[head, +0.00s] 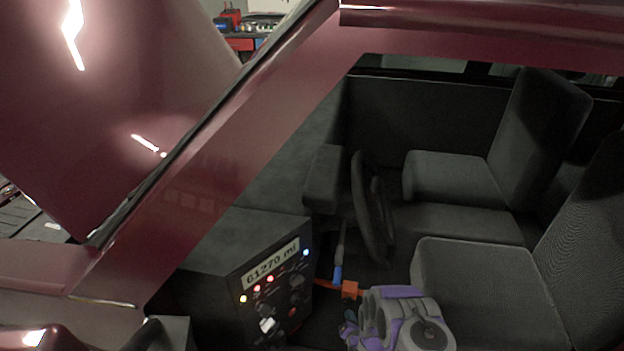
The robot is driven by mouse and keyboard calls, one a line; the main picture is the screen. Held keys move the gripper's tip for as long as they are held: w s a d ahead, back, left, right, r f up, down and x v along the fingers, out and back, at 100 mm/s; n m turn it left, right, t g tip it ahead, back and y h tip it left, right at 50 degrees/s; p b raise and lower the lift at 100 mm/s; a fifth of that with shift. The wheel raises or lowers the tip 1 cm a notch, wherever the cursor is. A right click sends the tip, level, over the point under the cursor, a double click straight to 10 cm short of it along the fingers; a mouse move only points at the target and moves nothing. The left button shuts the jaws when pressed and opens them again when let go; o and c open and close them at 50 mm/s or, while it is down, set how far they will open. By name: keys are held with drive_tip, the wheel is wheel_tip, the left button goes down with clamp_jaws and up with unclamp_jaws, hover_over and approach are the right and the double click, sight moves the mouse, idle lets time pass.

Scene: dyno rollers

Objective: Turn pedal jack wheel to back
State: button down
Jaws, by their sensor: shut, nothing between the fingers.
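Inside the car, a slim device that looks like the pedal jack (338,272) stands in the footwell below the steering wheel. It has a grey rod, a blue section and an orange block (350,288) at its lower end. I cannot clearly tell which part is its wheel. My purple and grey gripper (350,330) is low in the footwell, just below and beside the orange block. Its fingers are small and dark in the picture; it is shut and holds nothing. I cannot tell whether it touches the jack. The jack's lower end and the pedals are hidden.
A dashboard box (270,280) with a "61270 mi" display and lit lamps stands left of the jack. The steering wheel (372,210) is above. The front seat (480,285) is to the right. The red door frame (235,130) borders the opening.

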sight(352, 299)
drive_tip(key=w, duration=0.4)
drive_tip(key=w+d, duration=0.1)
drive_tip(key=w, duration=0.1)
drive_tip(key=shift+w, duration=0.1)
drive_tip(key=shift+w+d+r, duration=0.1)
drive_tip(key=shift+w+d, duration=0.05)
drive_tip(key=shift+w, duration=0.15)
drive_tip(key=shift+w+r, duration=0.1)
idle(0.5)
